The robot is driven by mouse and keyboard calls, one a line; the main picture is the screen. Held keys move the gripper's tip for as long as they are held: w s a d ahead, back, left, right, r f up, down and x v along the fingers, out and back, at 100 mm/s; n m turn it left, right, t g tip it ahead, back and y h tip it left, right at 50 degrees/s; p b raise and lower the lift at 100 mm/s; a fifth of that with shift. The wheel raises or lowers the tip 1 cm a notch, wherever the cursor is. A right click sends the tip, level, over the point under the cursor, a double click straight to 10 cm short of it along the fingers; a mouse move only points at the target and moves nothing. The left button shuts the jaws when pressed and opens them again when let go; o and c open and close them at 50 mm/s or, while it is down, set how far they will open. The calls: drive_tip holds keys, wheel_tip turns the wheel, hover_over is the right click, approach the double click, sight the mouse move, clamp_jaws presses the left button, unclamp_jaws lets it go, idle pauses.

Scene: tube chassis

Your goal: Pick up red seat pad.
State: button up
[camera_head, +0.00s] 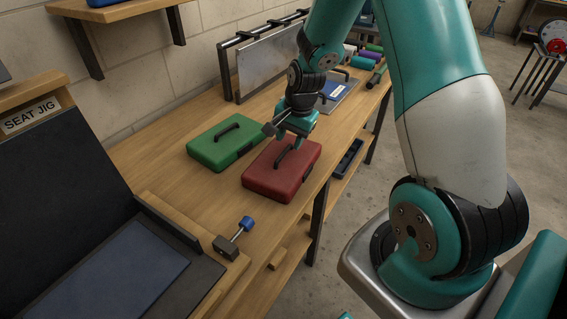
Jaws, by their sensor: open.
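The red seat pad (283,176) lies flat on the wooden bench near its front edge, with a black handle standing on its top. My gripper (284,140) is directly above the far side of the pad, close over the handle. Its jaws are open, with the handle just below or between the fingers. I cannot tell whether the fingers touch the handle. Part of the pad's far edge is hidden behind the gripper.
A green pad (226,142) with a black handle lies just left of the red one. A blue-knobbed clamp (236,236) sits nearer on the bench edge (190,195). The seat jig (60,170) stands at the left. A grey panel in a rack (268,62) stands behind.

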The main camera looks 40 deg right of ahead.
sight(287, 148)
drive_tip(key=shift+w+a+f, duration=0.1)
drive_tip(key=shift+w+f, duration=0.05)
drive_tip(key=shift+f, duration=0.65)
drive_tip(key=shift+w+f, duration=0.15)
drive_tip(key=shift+f, duration=0.6)
clamp_jaws()
drive_tip(key=shift+r, duration=0.2)
